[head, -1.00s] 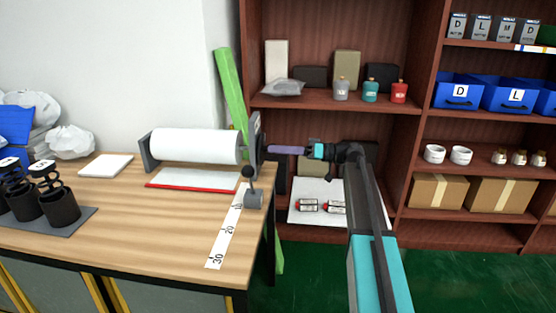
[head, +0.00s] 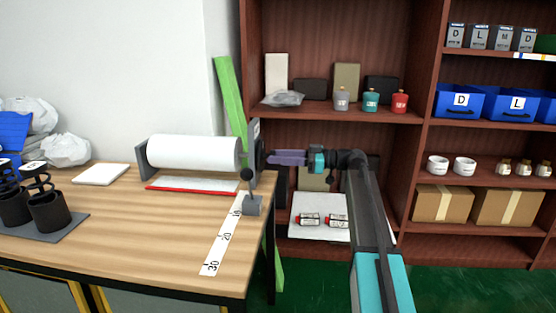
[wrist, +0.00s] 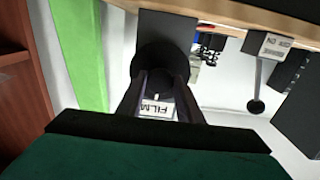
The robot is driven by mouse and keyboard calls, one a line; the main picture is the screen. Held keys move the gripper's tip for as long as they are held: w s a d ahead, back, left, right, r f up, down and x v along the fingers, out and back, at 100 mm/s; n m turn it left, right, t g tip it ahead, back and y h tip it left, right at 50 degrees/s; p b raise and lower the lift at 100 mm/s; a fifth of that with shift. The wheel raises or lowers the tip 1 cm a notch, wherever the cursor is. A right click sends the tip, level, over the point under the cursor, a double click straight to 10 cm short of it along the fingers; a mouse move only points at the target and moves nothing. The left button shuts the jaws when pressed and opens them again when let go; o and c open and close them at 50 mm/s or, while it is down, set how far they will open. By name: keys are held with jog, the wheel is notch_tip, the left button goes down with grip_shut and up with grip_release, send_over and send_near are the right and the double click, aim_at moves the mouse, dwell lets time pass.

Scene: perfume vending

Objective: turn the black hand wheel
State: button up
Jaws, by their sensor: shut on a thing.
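The black hand wheel (head: 260,153) is on the outer right end of the film roll stand, seen nearly edge-on in the head view. In the wrist view the wheel (wrist: 158,62) is a dark round shape straight ahead, by the fingertips. My gripper (head: 272,157) reaches it from the right with its purple fingers. In the wrist view my gripper (wrist: 160,85) is shut on the wheel, a finger on each side of its middle. A white FILM label (wrist: 157,107) shows between the fingers. The exact contact is partly hidden.
A small lever (head: 250,198) stands at the table's right edge, beside a white ruler strip (head: 222,240). A green post (head: 228,90) and brown shelves (head: 410,200) are behind and right.

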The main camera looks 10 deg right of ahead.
jog(key=shift+w+r, duration=0.1)
jog(key=shift+w, duration=0.05)
jog(key=o, duration=1)
jog(key=shift+o, duration=0.2)
jog(key=shift+d, duration=0.15)
jog(key=p+v, duration=0.3)
jog(key=v, duration=1)
jog(key=shift+s+d, duration=0.25)
